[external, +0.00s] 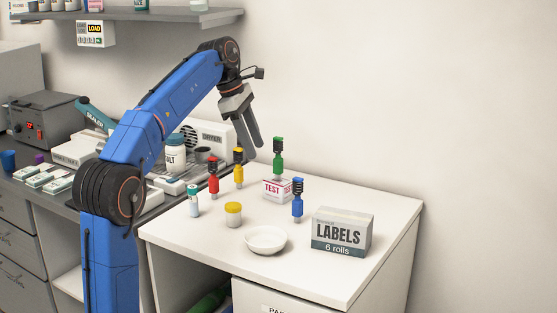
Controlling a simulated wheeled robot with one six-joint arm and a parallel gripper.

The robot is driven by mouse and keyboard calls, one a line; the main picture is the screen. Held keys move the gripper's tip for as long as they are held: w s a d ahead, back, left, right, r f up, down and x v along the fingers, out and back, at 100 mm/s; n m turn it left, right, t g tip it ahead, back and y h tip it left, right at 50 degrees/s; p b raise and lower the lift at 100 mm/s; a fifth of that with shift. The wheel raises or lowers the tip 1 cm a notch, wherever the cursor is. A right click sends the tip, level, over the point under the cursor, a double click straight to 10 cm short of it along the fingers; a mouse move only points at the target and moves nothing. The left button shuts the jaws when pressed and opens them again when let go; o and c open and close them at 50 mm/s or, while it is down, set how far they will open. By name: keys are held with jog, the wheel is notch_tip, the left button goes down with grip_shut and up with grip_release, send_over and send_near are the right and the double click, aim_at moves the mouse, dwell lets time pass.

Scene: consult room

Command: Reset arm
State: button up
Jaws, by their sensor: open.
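My blue arm rises from the lower left and bends over toward the white table. My gripper (249,150) is open and empty, with its fingers pointing down above the back of the table. A blue one (297,197) stands on the table to the right. The fingers appear apart from all of these.
The white table (345,275) also holds a LABELS box (342,232), a white dish (265,240), a yellow-lidded jar (233,214) and a teal-capped vial (193,201). A cluttered grey counter with a SALT jar (175,155) lies left. A wall shelf (130,20) hangs above.

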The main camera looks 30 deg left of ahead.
jog(key=s+d+f+m, duration=0.1)
jog(key=s+f+m, duration=0.3)
jog(key=s, duration=0.4)
jog(key=s+f+m+g, duration=0.1)
jog(key=s+f+m, duration=0.3)
jog(key=s, duration=0.4)
jog(key=s+d+f+m, duration=0.1)
jog(key=s+f+m, duration=0.3)
jog(key=s+m, duration=0.2)
jog(key=shift+s+d+f+g, duration=0.1)
jog(key=shift+s+d+g, duration=0.1)
jog(key=shift+s, duration=0.35)
jog(key=shift+s+d+f+g, duration=0.1)
jog(key=shift+s+g, duration=0.1)
jog(key=shift+s, duration=0.35)
jog(key=s+f+m+t+y, duration=0.1)
jog(key=s+f+m, duration=0.1)
jog(key=s+f, duration=0.2)
jog(key=s+a+f+m+t+y, duration=0.1)
jog(key=s+f, duration=0.4)
jog(key=f, duration=0.6)
jog(key=s+a+f+m+t+y, duration=0.1)
jog(key=s+f+m+t, duration=0.1)
jog(key=s+f+m, duration=0.2)
notch_tip(320, 180, down, 4)
jog(key=shift+s+a+r, duration=0.1)
jog(key=shift+s+a, duration=0.15)
jog(key=shift+s, duration=0.2)
